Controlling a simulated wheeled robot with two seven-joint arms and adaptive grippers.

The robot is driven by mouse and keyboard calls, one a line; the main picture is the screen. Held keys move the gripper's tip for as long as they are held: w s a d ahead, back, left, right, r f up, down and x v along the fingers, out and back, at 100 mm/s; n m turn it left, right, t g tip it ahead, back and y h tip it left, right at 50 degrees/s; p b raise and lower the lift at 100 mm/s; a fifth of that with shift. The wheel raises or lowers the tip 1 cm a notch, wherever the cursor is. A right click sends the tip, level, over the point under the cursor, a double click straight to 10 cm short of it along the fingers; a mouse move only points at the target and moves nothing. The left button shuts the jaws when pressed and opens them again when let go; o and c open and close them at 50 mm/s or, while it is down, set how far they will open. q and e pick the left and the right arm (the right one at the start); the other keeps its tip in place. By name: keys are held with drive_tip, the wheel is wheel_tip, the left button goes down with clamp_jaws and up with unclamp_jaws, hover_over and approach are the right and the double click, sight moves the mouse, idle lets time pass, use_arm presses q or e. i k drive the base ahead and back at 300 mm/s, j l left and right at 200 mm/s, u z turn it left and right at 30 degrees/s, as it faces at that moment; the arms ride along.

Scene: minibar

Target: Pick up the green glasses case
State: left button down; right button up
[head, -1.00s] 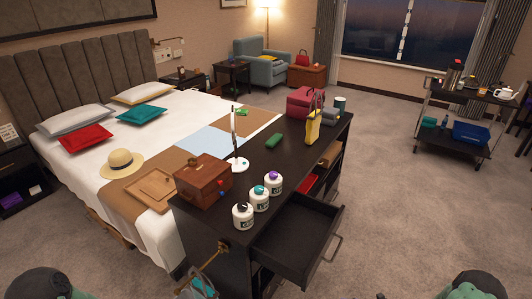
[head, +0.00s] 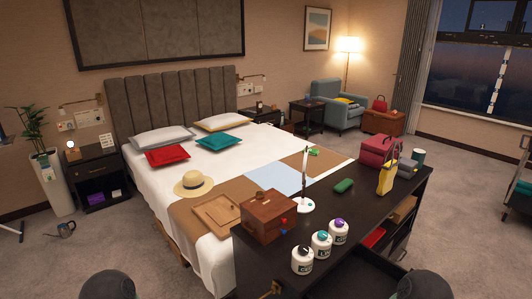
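A green glasses case (head: 343,186) lies on the dark dresser top (head: 375,209), in the middle right of the head view. It sits between the white desk lamp (head: 305,205) and the yellow bag (head: 386,178), apart from both. Nothing covers it. Neither of my grippers is in view; only dark rounded parts of my arms show at the bottom edge.
A wooden box (head: 268,215) and several white bottles (head: 321,245) stand on the dresser's near part. A drawer (head: 355,274) stands open below. The bed lies to the left; bare carpet shows to the right.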

sight(341, 187)
drive_tip(key=k+l+z, duration=0.1)
drive_tip(key=z, duration=1.55)
drive_tip(key=i+l+z, duration=0.15)
drive_tip(key=i+z, duration=0.15)
drive_tip(key=i, duration=1.85)
drive_tip(key=i+l, duration=0.1)
drive_tip(key=i, duration=0.9)
drive_tip(key=u, duration=0.5)
drive_tip(key=i+u, duration=0.15)
drive_tip(key=u, duration=0.35)
drive_tip(key=l+u, duration=0.1)
drive_tip(key=u, duration=0.35)
drive_tip(key=i+u, duration=0.1)
drive_tip(key=u, duration=0.4)
